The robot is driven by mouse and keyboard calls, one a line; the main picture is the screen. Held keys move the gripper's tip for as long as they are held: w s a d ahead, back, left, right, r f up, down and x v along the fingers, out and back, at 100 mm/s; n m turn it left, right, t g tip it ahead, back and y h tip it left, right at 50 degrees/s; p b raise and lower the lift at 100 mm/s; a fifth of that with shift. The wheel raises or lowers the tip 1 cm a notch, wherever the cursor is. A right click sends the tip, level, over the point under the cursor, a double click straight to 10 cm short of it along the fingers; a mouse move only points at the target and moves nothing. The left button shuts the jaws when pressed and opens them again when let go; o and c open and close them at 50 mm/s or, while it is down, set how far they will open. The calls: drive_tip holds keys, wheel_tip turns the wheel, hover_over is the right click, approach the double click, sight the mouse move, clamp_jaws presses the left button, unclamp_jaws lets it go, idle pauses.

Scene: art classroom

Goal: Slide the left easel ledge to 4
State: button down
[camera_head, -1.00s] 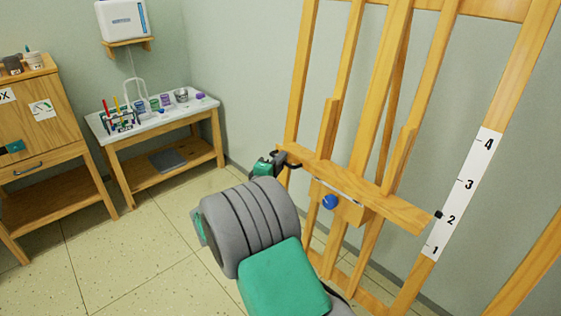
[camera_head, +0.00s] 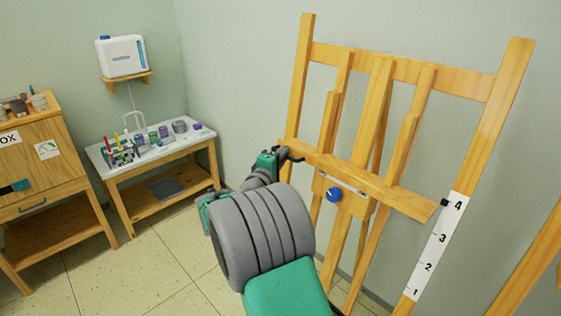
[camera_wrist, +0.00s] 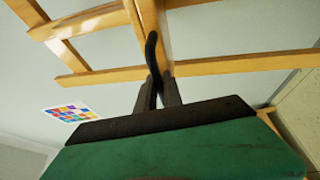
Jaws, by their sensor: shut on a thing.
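The easel (camera_head: 497,110) stands on the right against the wall, with its wooden ledge (camera_head: 395,195) across the front. A white scale strip (camera_head: 432,255) marked 1 to 4 runs up its right leg. The black pointer (camera_head: 444,203) at the ledge's right end is level with the 4. A blue knob (camera_head: 334,194) sits under the ledge's middle. My gripper (camera_head: 282,157) is at the ledge's left end, shut on a black handle (camera_head: 296,155). In the wrist view my gripper's fingers (camera_wrist: 158,90) are closed around the curved black handle (camera_wrist: 152,52).
A white-topped table (camera_head: 180,145) with art supplies stands at back left, beside a wooden cabinet (camera_head: 40,180). Another wooden leg (camera_head: 528,262) shows at the right edge. Floor at lower left is clear.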

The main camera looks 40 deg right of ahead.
drive_tip(key=shift+d+r, duration=0.1)
drive_tip(key=shift+r, duration=0.65)
drive_tip(key=c, duration=1.5)
unclamp_jaws()
drive_tip(key=shift+f, duration=0.15)
drive_tip(key=shift+a, duration=0.25)
drive_tip(key=v, duration=0.7)
drive_tip(key=shift+s+a+b, duration=0.1)
drive_tip(key=shift+s+b, duration=0.05)
drive_tip(key=shift+b, duration=0.2)
